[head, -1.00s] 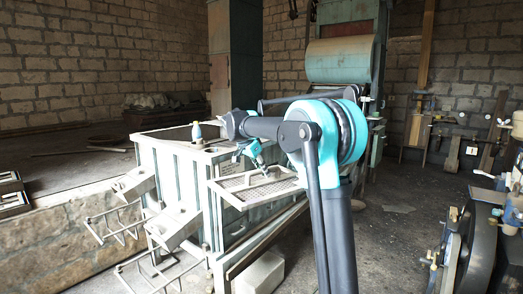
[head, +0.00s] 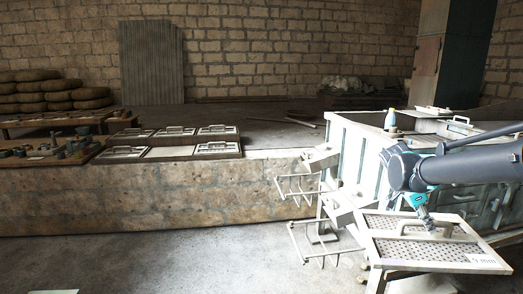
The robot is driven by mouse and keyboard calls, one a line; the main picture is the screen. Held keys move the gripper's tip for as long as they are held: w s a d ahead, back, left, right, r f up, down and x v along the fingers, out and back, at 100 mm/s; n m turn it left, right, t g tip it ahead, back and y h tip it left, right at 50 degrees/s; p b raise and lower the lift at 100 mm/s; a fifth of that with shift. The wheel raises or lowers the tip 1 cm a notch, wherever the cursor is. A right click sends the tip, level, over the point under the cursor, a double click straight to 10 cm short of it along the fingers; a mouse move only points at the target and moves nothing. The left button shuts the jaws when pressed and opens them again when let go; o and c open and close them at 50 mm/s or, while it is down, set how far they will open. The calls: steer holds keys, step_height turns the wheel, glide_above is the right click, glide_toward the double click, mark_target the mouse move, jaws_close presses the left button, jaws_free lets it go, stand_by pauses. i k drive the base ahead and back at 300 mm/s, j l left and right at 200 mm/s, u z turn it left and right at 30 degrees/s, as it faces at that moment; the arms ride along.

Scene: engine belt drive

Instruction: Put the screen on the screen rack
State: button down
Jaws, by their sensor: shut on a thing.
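The screen (head: 455,250) is a pale-framed flat panel with dark perforated mesh, a raised handle and a "mm" label at its right corner. It is at the lower right of the head view. My gripper (head: 427,224) is shut on the screen's handle, with the screen hanging roughly level below it. My arm partly covers the view behind it. A low rack (head: 190,156) on the stone ledge, left of centre, holds several similar framed panels with handles; I take it as the screen rack.
A pale metal machine (head: 351,150) stands behind the screen, with wire-frame brackets (head: 298,188) jutting left. A bottle (head: 391,120) is on its top. A table of metal parts (head: 50,150) is left of the rack. Floor before the ledge (head: 150,205) is clear.

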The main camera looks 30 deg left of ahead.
mark_target(171, 152)
steer(key=u, duration=1.5)
steer(key=i+j+u, duration=0.2)
steer(key=i+u, duration=0.5)
steer(key=i, duration=1.35)
steer(key=i+j, duration=0.1)
steer(key=i, duration=1.1)
steer(key=i+z, duration=0.1)
steer(key=i, duration=1.1)
steer(key=i+j, duration=0.15)
steer(key=i, duration=1.05)
steer(key=i+z, duration=0.15)
steer(key=z, duration=1.4)
